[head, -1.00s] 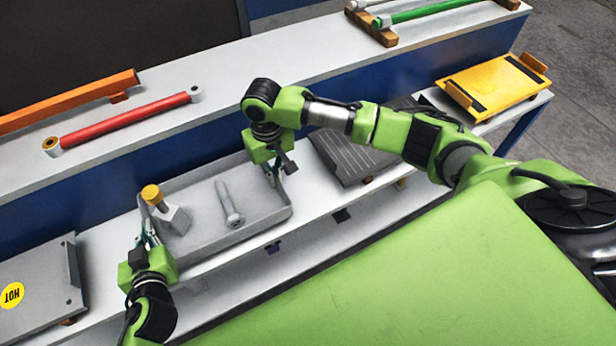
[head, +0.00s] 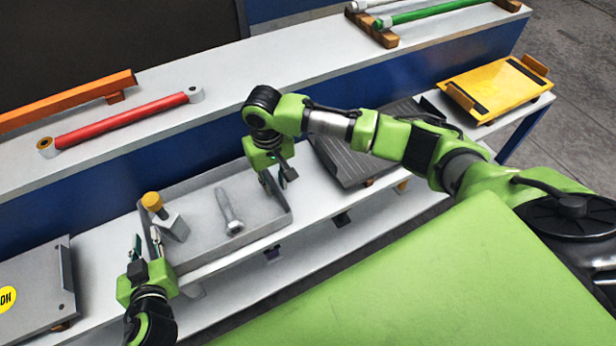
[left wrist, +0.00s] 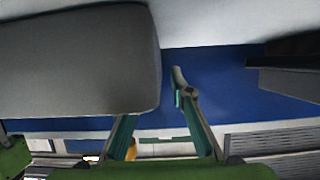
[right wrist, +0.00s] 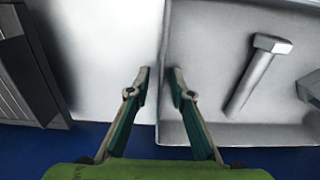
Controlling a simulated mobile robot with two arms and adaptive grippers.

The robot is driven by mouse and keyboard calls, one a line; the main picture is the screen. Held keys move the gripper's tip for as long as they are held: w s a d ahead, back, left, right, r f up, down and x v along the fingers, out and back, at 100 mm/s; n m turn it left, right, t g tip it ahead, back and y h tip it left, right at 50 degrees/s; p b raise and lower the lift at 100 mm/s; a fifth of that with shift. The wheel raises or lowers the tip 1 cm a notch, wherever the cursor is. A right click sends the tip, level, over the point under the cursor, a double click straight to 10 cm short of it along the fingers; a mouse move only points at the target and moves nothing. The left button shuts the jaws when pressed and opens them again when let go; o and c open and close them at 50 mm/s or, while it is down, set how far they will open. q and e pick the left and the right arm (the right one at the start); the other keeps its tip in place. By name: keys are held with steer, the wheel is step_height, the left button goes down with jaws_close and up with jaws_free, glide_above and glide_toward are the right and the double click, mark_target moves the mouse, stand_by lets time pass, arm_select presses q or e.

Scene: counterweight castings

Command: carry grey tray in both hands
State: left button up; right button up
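The grey tray (head: 262,232) is a shallow open box on the white shelf. A grey bolt (head: 229,208) lies in it, and a grey block with a yellow knob (head: 152,201) is at its left end. My left gripper (head: 146,241) is open at the tray's left end wall. In the left wrist view a large grey surface (left wrist: 70,60) partly hides one of its fingers. My right gripper (head: 274,181) is at the tray's right end. In the right wrist view its fingers (right wrist: 160,85) are apart, one on each side of the tray wall, with no clear contact.
A dark ribbed tray (head: 345,158) is right of the grey tray. A grey plate with a yellow label (head: 40,290) is at the left. A yellow tray (head: 497,88) is at the far right. A red bar (head: 120,120) lies on the upper ledge behind.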

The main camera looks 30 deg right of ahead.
arm_select(q)
steer(key=v, duration=1)
steer(key=shift+s+r, duration=0.15)
steer(key=shift+r, duration=0.05)
arm_select(e)
steer(key=shift+r, duration=0.15)
step_height(320, 180, up, 12)
arm_select(q)
steer(key=shift+s, duration=0.1)
